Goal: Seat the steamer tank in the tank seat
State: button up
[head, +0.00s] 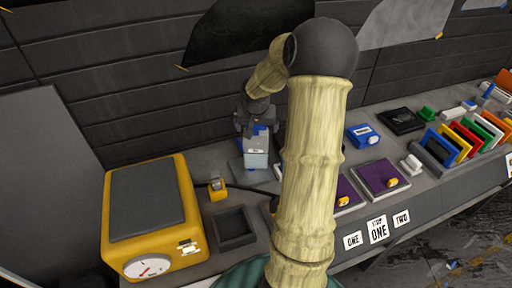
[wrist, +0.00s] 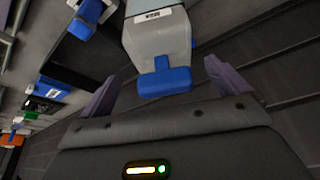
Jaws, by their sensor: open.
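The steamer tank, a pale grey box with a blue handle, stands upright on the bench in the head view (head: 256,158). In the wrist view the tank (wrist: 158,38) is ahead, its blue handle (wrist: 163,80) towards me. My gripper (head: 257,128) is above the tank in the head view. In the wrist view its open fingers (wrist: 160,72) are on either side of the handle, with gaps showing. A dark square open frame (head: 234,228), which looks like the tank seat, lies empty nearer the front, beside the yellow machine.
The yellow steamer machine (head: 150,215) with a dial stands at left. A small yellow-and-grey item (head: 217,188) and a dark cable lie between it and the tank. Purple pads (head: 381,177), a blue box (head: 363,135) and a rack of coloured cards (head: 440,148) are at right.

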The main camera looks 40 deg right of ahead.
jog(key=p+x, duration=0.1)
jog(key=x, duration=0.3)
jog(key=shift+w+a+f, duration=0.1)
jog(key=shift+w+f, duration=0.15)
jog(key=shift+f, duration=0.3)
jog(key=shift+w+r, duration=0.1)
jog(key=c, duration=1.8)
notch_tip(320, 180, up, 10)
jog(key=shift+c, duration=0.2)
